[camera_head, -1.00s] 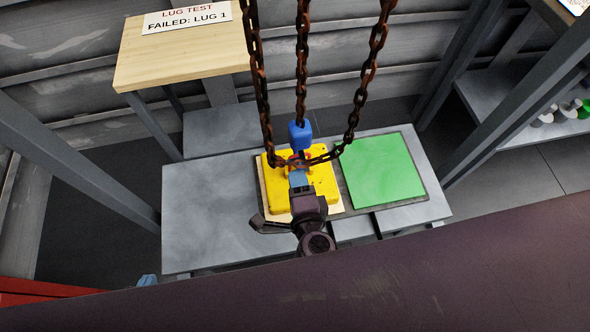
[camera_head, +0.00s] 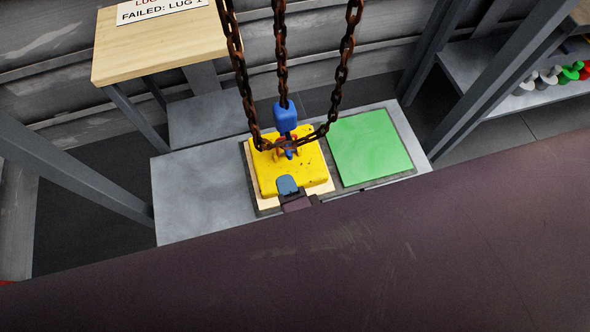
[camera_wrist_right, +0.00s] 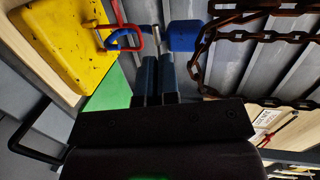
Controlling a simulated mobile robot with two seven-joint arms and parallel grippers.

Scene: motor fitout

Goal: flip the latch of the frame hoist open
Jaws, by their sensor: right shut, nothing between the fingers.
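The frame hoist's blue hook block (camera_head: 285,116) hangs on a rusty chain above the yellow block (camera_head: 268,172). In the right wrist view the blue block (camera_wrist_right: 186,36) has a curved blue hook (camera_wrist_right: 118,38) running to a red loop (camera_wrist_right: 135,50) on the yellow block. A small pale bar (camera_wrist_right: 156,40) by the hook may be the latch; I cannot tell its state. My right gripper (camera_head: 287,184) is shut and empty, in front of the hook in the head view. Its fingertips (camera_wrist_right: 157,58) show below the pale bar, apparently apart from it. My left gripper is out of view.
Rusty chains (camera_head: 343,75) hang around the hook. A green pad (camera_head: 370,147) lies right of the yellow block on the grey table (camera_head: 195,195). A dark surface (camera_head: 330,265) fills the lower head view. A wooden stand (camera_head: 160,50) is at the back left.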

